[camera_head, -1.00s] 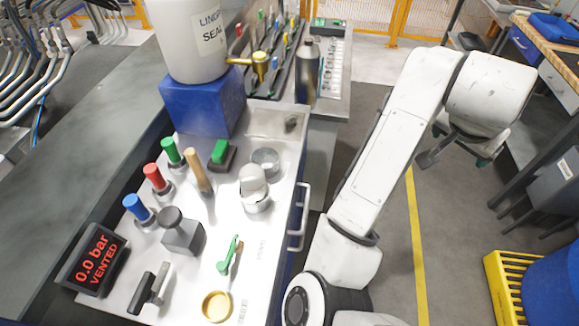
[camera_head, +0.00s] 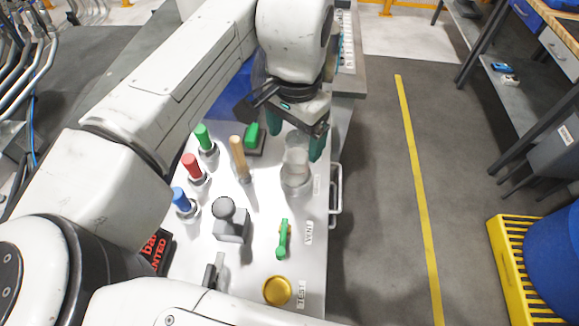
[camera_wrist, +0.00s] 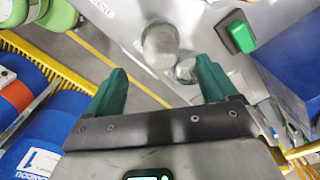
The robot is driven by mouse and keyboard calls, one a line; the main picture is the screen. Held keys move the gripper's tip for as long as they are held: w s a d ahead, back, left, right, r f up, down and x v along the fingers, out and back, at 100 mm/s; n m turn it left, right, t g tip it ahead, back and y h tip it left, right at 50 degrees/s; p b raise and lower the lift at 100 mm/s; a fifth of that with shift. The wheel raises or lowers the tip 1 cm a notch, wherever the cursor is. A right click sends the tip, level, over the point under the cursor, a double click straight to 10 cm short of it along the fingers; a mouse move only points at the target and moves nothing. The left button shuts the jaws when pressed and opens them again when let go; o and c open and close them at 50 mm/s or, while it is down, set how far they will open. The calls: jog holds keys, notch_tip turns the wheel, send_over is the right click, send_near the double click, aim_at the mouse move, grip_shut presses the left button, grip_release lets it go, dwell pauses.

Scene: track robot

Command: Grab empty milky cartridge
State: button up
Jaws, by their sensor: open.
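The milky cartridge (camera_head: 296,162) is a pale, cloudy cylinder standing upright in a round metal socket at the right side of the steel panel. In the wrist view the pale cylinder (camera_wrist: 160,42) shows from above, just beyond the fingertips. My gripper (camera_head: 296,137) has green fingers spread apart above and behind the cartridge, with nothing between them that I can see gripped. The wrist view shows both green fingers (camera_wrist: 160,68) wide apart. A second round metal fitting (camera_wrist: 186,70) lies near the right finger. Whether the cartridge is empty cannot be told.
The panel (camera_head: 255,262) also carries green (camera_head: 204,138), red (camera_head: 193,168) and blue (camera_head: 181,200) handles, a wooden handle (camera_head: 238,155), a grey knob (camera_head: 227,212), a green lever (camera_head: 283,240) and a gold button (camera_head: 277,291). A green switch (camera_head: 251,136) stands near my gripper.

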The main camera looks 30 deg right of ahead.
aim_at(296, 154)
jog(key=shift+w+d+f+p, duration=0.1)
jog(key=shift+f+p, duration=0.2)
jog(key=shift+f, duration=1.6)
jog(key=shift+d+f+p, duration=0.1)
jog(key=shift+f+p, duration=0.2)
jog(key=shift+f, duration=1.55)
jog(key=c, duration=1.2)
